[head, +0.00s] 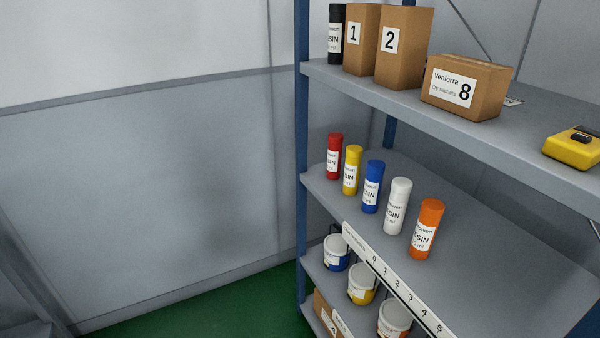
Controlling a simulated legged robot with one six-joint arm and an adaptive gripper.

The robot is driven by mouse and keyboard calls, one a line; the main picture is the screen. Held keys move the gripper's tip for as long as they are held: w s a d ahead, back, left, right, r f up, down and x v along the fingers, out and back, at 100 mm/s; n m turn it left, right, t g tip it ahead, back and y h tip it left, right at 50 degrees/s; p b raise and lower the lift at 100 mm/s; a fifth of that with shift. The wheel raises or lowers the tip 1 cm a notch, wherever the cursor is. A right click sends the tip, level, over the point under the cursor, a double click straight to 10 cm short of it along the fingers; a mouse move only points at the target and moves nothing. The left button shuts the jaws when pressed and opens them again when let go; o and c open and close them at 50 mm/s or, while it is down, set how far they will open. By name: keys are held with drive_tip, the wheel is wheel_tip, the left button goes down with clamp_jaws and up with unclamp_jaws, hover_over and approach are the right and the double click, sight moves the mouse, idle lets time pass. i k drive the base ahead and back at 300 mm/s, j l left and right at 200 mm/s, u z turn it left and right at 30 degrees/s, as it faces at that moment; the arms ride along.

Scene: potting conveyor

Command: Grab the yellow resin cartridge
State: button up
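The yellow resin cartridge (352,170) stands upright on the middle shelf (480,240) of a rack. It has a white label around its middle. A red cartridge (334,157) stands close on its left and a blue cartridge (372,187) close on its right. Further right in the same row are a white cartridge (397,206) and an orange cartridge (426,229). My gripper is not in the head view.
Blue posts (302,130) frame the rack's left end. The top shelf (400,96) overhangs, with a black cartridge (336,34), boxes (404,48) and a yellow device (573,150). Paint-like tubs (362,283) stand below. Green floor (220,308) is clear at left.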

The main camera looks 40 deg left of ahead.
sight(354, 152)
drive_tip(key=k+u, duration=0.15)
drive_tip(key=u, duration=1.25)
drive_tip(key=k+z, duration=0.25)
drive_tip(key=k, duration=0.25)
drive_tip(key=i+j+z, duration=0.2)
drive_tip(key=z, duration=0.25)
drive_tip(key=i+j+z, duration=0.15)
drive_tip(key=j+z, duration=0.25)
drive_tip(key=i+j+z, duration=0.1)
drive_tip(key=z, duration=0.35)
drive_tip(key=j+z, duration=0.35)
drive_tip(key=j, duration=2.65)
drive_tip(key=i, duration=0.05)
